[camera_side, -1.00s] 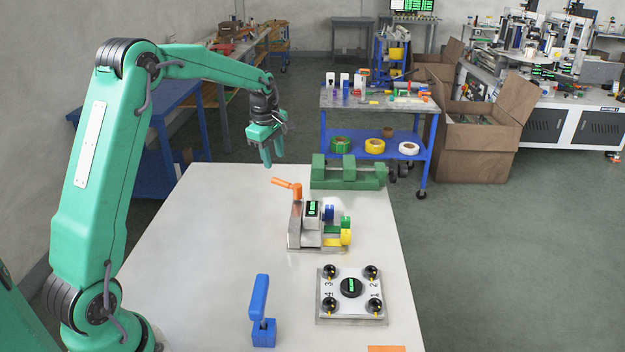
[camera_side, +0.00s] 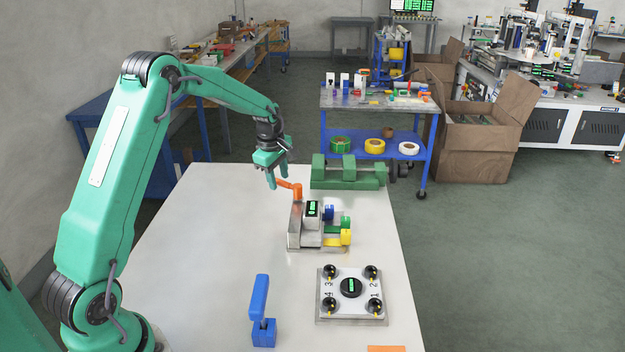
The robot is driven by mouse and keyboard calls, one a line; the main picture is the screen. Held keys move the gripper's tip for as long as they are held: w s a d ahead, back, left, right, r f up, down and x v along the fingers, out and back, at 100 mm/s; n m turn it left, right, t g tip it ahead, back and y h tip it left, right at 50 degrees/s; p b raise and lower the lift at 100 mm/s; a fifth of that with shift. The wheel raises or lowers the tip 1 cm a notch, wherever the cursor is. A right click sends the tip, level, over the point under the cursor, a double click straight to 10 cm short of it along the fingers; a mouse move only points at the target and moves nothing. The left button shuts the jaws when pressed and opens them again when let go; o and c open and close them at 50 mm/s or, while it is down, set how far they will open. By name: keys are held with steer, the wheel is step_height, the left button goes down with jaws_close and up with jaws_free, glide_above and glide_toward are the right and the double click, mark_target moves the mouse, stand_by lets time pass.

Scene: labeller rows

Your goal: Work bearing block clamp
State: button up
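A grey metal fixture (camera_side: 296,235) stands mid-table and holds a light block with a green-lit display (camera_side: 313,209). An orange lever handle (camera_side: 297,190) sits on top of its left post and points left. I take this as the bearing block clamp. Blue (camera_side: 329,212), green (camera_side: 345,222) and yellow (camera_side: 346,237) parts are on its right side. My gripper (camera_side: 279,181) points down at the lever's left end, with its two fingers apart. The fingers overlap the lever's end in this view; I cannot tell whether they touch it.
A green vise-like block (camera_side: 347,176) stands at the table's back right. A plate with several black knobs (camera_side: 326,312) lies in front of the fixture. A blue upright handle (camera_side: 260,300) stands front left. An orange patch (camera_side: 386,349) is at the front edge. The table's left side is clear.

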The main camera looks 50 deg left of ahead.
steer(key=shift+f, duration=0.1)
jaws_close()
steer(key=shift+w, duration=0.15)
steer(key=shift+w+a+m, duration=0.15)
steer(key=shift+w+m, duration=0.25)
steer(key=shift+m, duration=0.4)
steer(key=shift+w+a+m, duration=0.1)
steer(key=shift+w+m, duration=0.25)
steer(key=shift+m, duration=0.45)
jaws_free()
